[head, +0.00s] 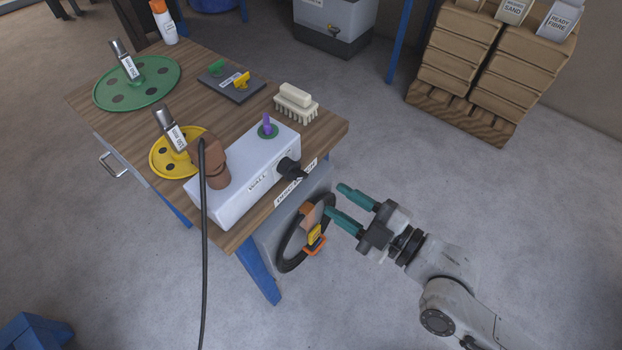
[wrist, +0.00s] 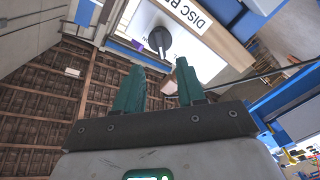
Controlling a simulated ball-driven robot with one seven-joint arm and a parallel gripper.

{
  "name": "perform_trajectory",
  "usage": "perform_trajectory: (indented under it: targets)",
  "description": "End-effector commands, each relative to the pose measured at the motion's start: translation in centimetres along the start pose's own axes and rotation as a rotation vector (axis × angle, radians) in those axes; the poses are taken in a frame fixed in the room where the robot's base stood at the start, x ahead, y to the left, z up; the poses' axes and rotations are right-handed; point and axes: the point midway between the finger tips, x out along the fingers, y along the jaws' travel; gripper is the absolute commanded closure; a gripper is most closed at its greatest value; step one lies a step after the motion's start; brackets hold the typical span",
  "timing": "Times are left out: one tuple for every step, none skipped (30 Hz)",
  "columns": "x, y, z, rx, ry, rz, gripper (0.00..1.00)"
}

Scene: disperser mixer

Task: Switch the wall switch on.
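A white box (head: 240,182) labelled "WALL" lies along the right front edge of the wooden table. A purple peg on a green base (head: 267,127) stands on the box's top. My gripper (head: 338,199) is off the table's edge, to the right of the knob and apart from it. Its two teal fingers are spread with nothing between them. In the wrist view the gripper (wrist: 157,68) points towards the knob.
A brown plug (head: 213,165) with a black cable stands on the box's left end. A coiled black cable (head: 290,242) hangs below the table edge. A yellow disc (head: 165,165), a green disc (head: 165,75) and a white brush (head: 296,101) are on the table (head: 120,125).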

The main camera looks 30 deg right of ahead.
Motion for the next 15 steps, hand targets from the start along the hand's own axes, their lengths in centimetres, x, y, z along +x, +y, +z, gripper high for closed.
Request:
perform_trajectory:
  targets:
    - [0.9,0.2,-0.2,0.001,0.002,0.004,0.61]
    - [1.3,0.2,-0.2,0.000,0.001,0.004,0.61]
    - [1.9,0.2,-0.2,0.000,0.001,0.003,0.61]
    - [2.4,0.2,-0.2,0.001,0.002,0.003,0.61]
    - [2.9,0.2,-0.2,0.001,0.002,0.003,0.61]
    - [3.5,0.2,-0.2,0.001,0.001,0.002,0.61]
    - [3.9,0.2,-0.2,0.001,0.001,0.002,0.61]
    - [4.3,0.2,-0.2,0.001,0.002,0.002,0.61]
    - [4.9,0.1,-0.2,0.002,0.001,0.002,0.61]
    - [5.2,0.1,-0.2,0.002,0.001,0.001,0.61]
    - [5.6,0.1,-0.2,0.001,0.001,0.001,0.61]
    - [6.0,0.1,-0.1,0.000,0.000,0.001,0.61]
    - [6.4,0.1,-0.1,0.000,0.000,0.001,0.61]
    - [6.6,0.1,-0.1,0.000,0.000,0.001,0.61]
    - [6.9,0.1,-0.1,0.000,0.000,0.000,0.61]
